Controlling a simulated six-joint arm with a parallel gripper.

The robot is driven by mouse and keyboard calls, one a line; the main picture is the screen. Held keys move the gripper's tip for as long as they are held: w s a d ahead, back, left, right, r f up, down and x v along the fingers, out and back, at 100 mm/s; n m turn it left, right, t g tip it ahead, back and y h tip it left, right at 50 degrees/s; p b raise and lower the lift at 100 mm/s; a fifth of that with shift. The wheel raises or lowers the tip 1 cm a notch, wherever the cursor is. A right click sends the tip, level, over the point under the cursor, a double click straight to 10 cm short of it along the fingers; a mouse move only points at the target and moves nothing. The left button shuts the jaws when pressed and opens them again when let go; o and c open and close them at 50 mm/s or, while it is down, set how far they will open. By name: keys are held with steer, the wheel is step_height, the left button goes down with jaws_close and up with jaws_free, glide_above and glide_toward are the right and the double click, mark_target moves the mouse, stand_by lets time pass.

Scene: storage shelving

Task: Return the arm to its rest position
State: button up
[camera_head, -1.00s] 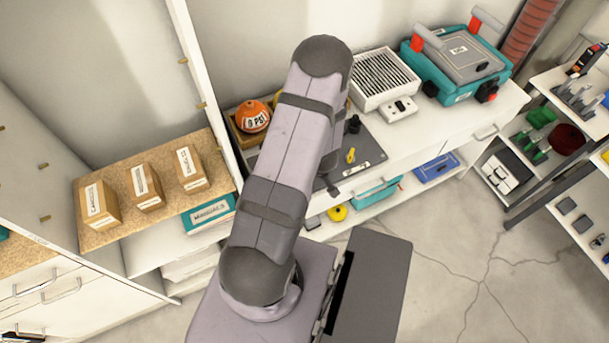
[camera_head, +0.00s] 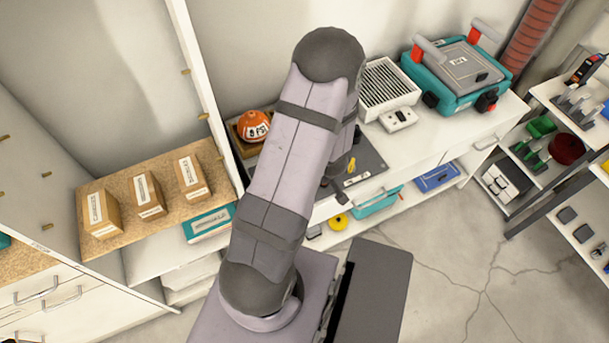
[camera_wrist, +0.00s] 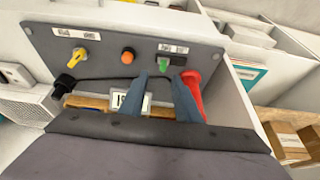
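My arm (camera_head: 290,150) rises across the middle of the head view, bent at its top joint. My gripper is hidden behind it there. In the wrist view, the two blue-grey fingers of my gripper (camera_wrist: 160,88) stand apart with nothing seen held between them. They point towards a grey panel (camera_wrist: 100,48) with a yellow knob (camera_wrist: 79,54), an orange button (camera_wrist: 128,54) and a green switch (camera_wrist: 166,62). A red object (camera_wrist: 193,88) shows just beside the right finger; I cannot tell whether they touch.
Cardboard boxes (camera_head: 147,194) stand on a shelf at left. A stocked rack (camera_head: 550,150) is at right. Open floor (camera_head: 455,260) lies in front.

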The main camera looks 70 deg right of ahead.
steer(key=s+a+r+m+g+y, duration=0.1)
steer(key=s+a+m+g+y, duration=0.15)
steer(key=s+a, duration=0.4)
steer(key=s+a+m+g+y, duration=0.2)
steer(key=s+a+g+y, duration=0.15)
steer(key=a, duration=0.65)
steer(key=w+a+r+n, duration=0.35)
steer(key=w+r, duration=0.25)
steer(key=w, duration=0.4)
steer(key=w+a+r+n, duration=0.2)
steer(key=w+a+r, duration=0.35)
steer(key=w, duration=0.45)
steer(key=w+a+r+n+t+h, duration=0.2)
steer(key=w+a+r+n, duration=0.3)
steer(key=w+a+n, duration=0.3)
steer(key=a, duration=0.3)
steer(key=shift+r+t+h, duration=0.2)
steer(key=shift+t+h, duration=0.1)
steer(key=shift+t, duration=0.1)
